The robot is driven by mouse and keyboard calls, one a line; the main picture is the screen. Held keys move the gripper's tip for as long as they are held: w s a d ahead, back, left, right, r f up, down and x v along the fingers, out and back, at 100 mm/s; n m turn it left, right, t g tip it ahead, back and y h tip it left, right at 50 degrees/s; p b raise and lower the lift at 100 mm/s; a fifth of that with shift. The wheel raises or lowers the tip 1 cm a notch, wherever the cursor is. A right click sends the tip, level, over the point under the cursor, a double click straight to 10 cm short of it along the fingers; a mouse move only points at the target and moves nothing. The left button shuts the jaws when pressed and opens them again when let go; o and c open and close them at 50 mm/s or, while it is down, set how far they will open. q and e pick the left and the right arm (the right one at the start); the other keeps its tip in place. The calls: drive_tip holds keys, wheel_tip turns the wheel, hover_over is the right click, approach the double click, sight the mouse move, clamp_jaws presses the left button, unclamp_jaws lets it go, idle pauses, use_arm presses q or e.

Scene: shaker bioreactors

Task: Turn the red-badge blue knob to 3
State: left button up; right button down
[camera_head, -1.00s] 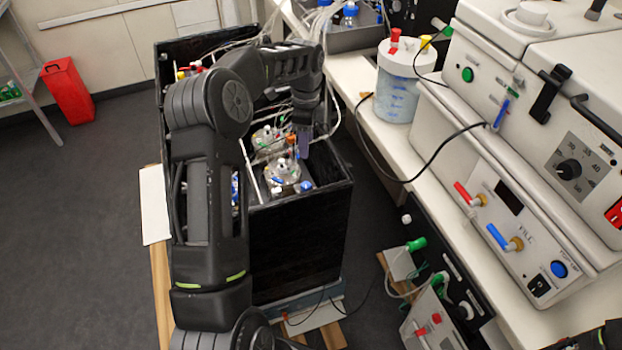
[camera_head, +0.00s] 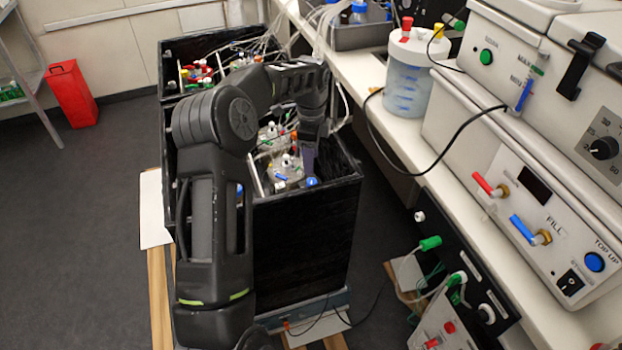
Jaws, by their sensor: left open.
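A small blue knob (camera_head: 311,182) shows inside the near black box, by its front right inner corner. I cannot make out a red badge or any number on it. My left gripper (camera_head: 309,164) points down from above, and its fingertips are just over the knob or at it. I cannot tell whether they touch it. The gripper is open, though the gap between its fingers is hard to see from here. My right gripper is not in view.
The black box (camera_head: 304,235) holds glass vessels (camera_head: 283,172) with tubes close to the gripper. To the right, a white bench (camera_head: 400,150) carries instruments and a clear jar (camera_head: 407,85). A red bin (camera_head: 72,95) stands on the floor at left.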

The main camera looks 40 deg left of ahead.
sight(311, 180)
use_arm(q)
drive_tip(key=shift+f+p, duration=0.5)
drive_tip(key=shift+f, duration=3.45)
clamp_jaws()
